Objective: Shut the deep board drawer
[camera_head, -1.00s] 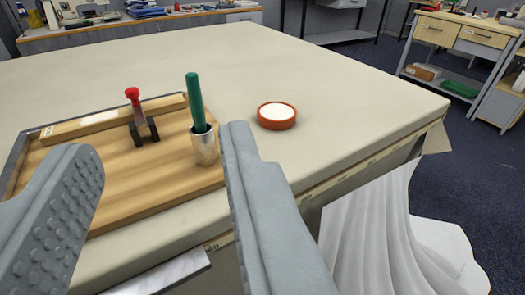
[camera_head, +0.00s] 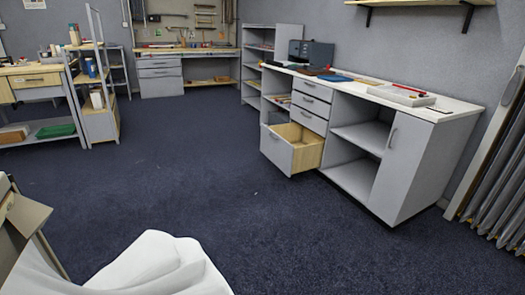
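The deep drawer (camera_head: 276,150) is the lowest one in the grey cabinet (camera_head: 405,165) with a white top, at right of centre. It is pulled well out toward the left, and its pale wooden inside shows and looks empty. The drawers (camera_head: 314,105) above it are shut. My gripper is not in view.
White cloth (camera_head: 160,268) and a table corner (camera_head: 25,225) are in the near left. Dark carpet (camera_head: 200,190) lies clear between them and the drawer. A shelf cart (camera_head: 98,110) and a workbench (camera_head: 35,80) stand at the left.

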